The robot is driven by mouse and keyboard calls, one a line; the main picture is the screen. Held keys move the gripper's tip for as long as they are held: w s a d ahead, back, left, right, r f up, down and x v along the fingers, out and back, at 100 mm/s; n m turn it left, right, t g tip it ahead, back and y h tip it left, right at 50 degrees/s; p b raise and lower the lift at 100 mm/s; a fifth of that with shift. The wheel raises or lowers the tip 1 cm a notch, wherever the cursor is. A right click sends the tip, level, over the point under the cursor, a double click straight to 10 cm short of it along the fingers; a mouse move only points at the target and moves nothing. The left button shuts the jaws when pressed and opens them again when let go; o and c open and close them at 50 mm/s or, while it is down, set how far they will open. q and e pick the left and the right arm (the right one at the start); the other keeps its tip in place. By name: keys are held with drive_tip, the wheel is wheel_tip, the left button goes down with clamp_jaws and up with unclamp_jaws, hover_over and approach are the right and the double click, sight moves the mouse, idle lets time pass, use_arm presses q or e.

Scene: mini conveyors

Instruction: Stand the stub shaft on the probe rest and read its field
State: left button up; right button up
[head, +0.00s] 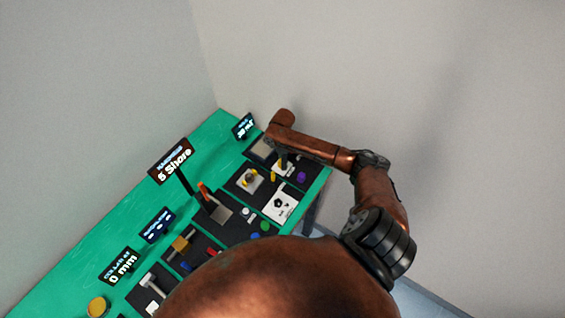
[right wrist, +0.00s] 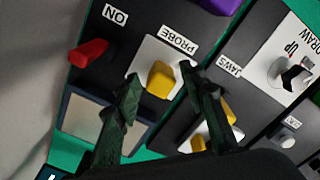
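My right gripper (right wrist: 160,75) is open in the right wrist view, its two dark fingers apart. A yellow block (right wrist: 160,80) on a white plate (right wrist: 147,60) labelled PROBE lies beyond and between the fingertips. I see no clear contact, and cannot tell the height between them. In the head view my right arm reaches over the far end of the green table, with its gripper (head: 283,160) pointing down. I cannot pick out the stub shaft with certainty in either view. My left gripper is not in view.
A red lever (right wrist: 88,52) labelled ON and a grey plate (right wrist: 100,122) lie beside the probe station. A JAWS station with yellow parts (right wrist: 228,105) is on the other side. A purple object (head: 301,176) is nearby. Several dark stations and signs line the green table (head: 75,265).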

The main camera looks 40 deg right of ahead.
wheel_tip(320, 180, up, 11)
drive_tip(key=shift+f, duration=0.2)
idle(0.6)
